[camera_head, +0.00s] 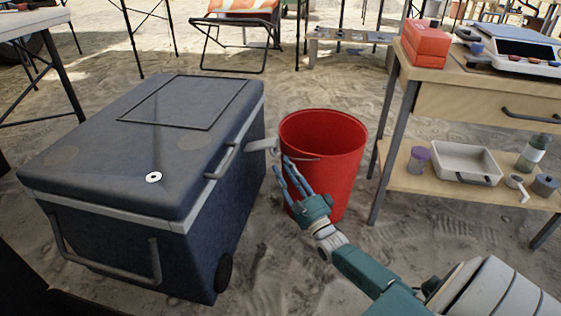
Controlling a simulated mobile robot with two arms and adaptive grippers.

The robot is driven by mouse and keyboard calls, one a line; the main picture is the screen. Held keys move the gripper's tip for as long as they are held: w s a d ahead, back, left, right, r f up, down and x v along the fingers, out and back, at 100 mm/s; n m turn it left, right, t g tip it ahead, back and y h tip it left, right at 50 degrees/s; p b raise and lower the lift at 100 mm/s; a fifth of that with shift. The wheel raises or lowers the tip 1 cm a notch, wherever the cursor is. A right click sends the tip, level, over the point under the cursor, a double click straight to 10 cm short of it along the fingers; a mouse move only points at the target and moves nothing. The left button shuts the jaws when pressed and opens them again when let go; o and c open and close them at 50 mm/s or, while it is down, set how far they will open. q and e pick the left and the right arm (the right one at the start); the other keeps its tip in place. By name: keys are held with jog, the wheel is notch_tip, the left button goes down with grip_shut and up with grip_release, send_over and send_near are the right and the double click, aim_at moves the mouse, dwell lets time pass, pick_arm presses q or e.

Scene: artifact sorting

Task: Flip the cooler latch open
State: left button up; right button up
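The dark blue-grey cooler (95,150) stands on the sand at the left with its lid down. A light grey latch piece (262,145) juts out from the cooler's right side, just below the lid rim. A grey handle (222,162) sits nearer along that same side. My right gripper (287,168) is in front of the red bucket, to the right of the latch piece and a little below it in the picture. Its teal fingers point up and away, look spread apart, and hold nothing visible. It appears apart from the latch. My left gripper is not in view.
A red bucket (335,145) stands close to the cooler's right, behind my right gripper. A wooden workbench (480,92) with a lower shelf stands at the right. A folding stool (236,45) is behind. Sand between cooler and bucket is narrow.

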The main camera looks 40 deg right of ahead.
jog(key=d+v, duration=0.1)
jog(key=v, duration=0.7)
jog(key=shift+a, duration=0.35)
